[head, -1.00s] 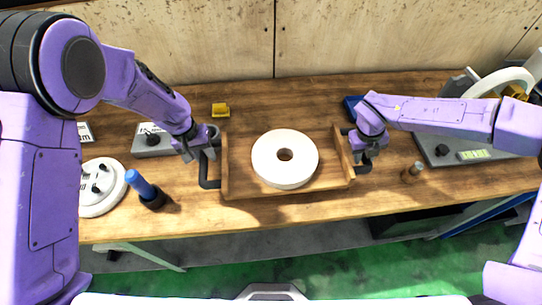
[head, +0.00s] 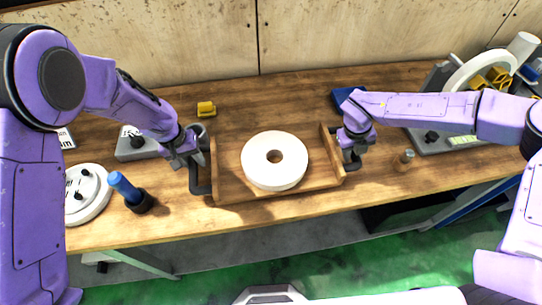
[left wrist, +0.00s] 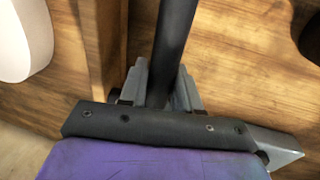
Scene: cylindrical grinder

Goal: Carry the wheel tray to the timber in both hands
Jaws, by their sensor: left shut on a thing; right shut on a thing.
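The wheel tray (head: 235,194) is a shallow wooden tray with raised ends and a dark bar handle at each end. It carries a thick white grinding wheel (head: 262,176) with a brown centre hole. My left gripper (head: 197,160) is shut on the left handle. In the left wrist view, the jaws (left wrist: 168,95) close around the dark handle bar (left wrist: 176,40). My right gripper (head: 350,150) is shut on the right handle, partly hidden by the wrist. The tray looks level over the wooden bench; I cannot tell whether it touches. I cannot single out the timber.
A yellow block (head: 206,109) lies behind left. A blue-handled tool (head: 125,187) and a white round flange (head: 88,207) stand left.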

